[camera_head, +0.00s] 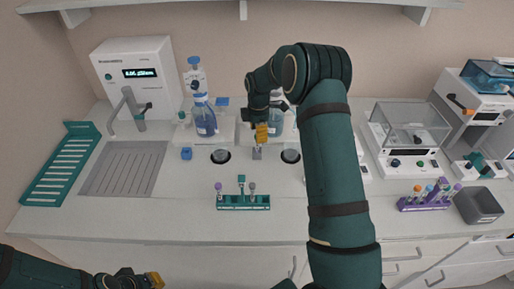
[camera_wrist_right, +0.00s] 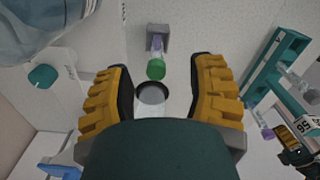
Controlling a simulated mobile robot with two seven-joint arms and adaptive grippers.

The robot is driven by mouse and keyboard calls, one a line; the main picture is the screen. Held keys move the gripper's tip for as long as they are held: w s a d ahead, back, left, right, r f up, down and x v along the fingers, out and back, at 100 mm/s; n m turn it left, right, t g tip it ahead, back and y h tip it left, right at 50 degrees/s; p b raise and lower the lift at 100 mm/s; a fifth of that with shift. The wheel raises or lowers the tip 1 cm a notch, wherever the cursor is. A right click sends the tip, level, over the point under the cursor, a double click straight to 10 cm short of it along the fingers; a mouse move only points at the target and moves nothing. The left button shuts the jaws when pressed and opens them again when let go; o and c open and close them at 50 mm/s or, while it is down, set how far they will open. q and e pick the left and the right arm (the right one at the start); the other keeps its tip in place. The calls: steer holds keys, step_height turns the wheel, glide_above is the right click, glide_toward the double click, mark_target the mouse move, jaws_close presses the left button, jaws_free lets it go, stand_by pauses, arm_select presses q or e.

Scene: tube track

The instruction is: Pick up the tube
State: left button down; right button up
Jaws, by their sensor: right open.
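A clear tube with a green cap (camera_wrist_right: 156,69) stands in a small grey holder (camera_wrist_right: 152,34) in the right wrist view. My right gripper (camera_wrist_right: 155,95) is open, with its yellow fingers apart and nothing between them touching the tube. In the head view the right gripper (camera_head: 262,133) hangs just above the grey holder (camera_head: 257,154), and the tube is mostly hidden there. Other tubes stand in a teal rack (camera_head: 243,205) in front. My left gripper (camera_head: 142,280) is low at the left edge of the bench, partly cut off, its opening unclear.
A purple rack (camera_head: 424,205) with several tubes and a grey box (camera_head: 478,206) are at the right. A balance (camera_head: 405,128) is behind them. The front bench strip is clear around the teal rack.

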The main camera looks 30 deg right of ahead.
mark_target(257, 148)
steer(key=f, duration=0.4)
steer(key=shift+w+a+f, duration=0.15)
steer(key=shift+w+f, duration=0.1)
steer(key=shift+w, duration=0.05)
jaws_close()
